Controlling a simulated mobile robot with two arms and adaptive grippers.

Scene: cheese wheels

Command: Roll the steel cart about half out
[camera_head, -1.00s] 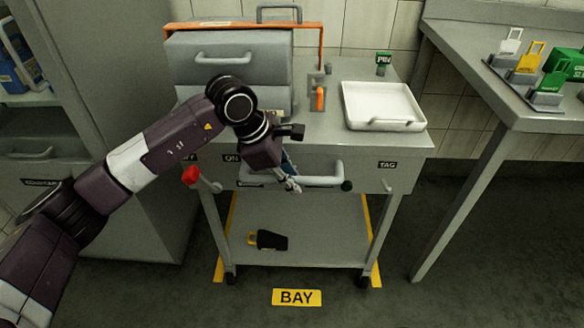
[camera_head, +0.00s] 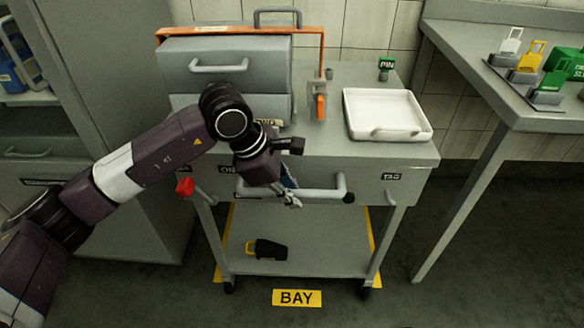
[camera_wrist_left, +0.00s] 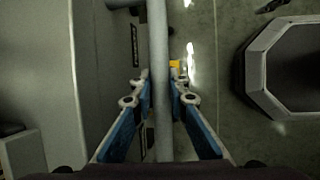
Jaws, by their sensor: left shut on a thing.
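The steel cart (camera_head: 405,160) stands in front of the tiled wall, over a yellow floor outline. Its grey bar handle (camera_head: 322,193) runs along the front. In the left wrist view the handle bar (camera_wrist_left: 158,75) runs between the two blue-padded fingers of the left gripper (camera_wrist_left: 160,98). A red-tipped lever (camera_head: 186,186) sticks out at the cart's front left. My right gripper is not in view.
The cart carries a grey lidded box (camera_head: 205,52) and a white tray (camera_head: 360,108). A black and yellow item (camera_head: 268,249) lies on its lower shelf. A bench (camera_head: 470,75) stands at right, a cabinet (camera_head: 110,60) at left. Floor by the BAY sign (camera_head: 297,298) is clear.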

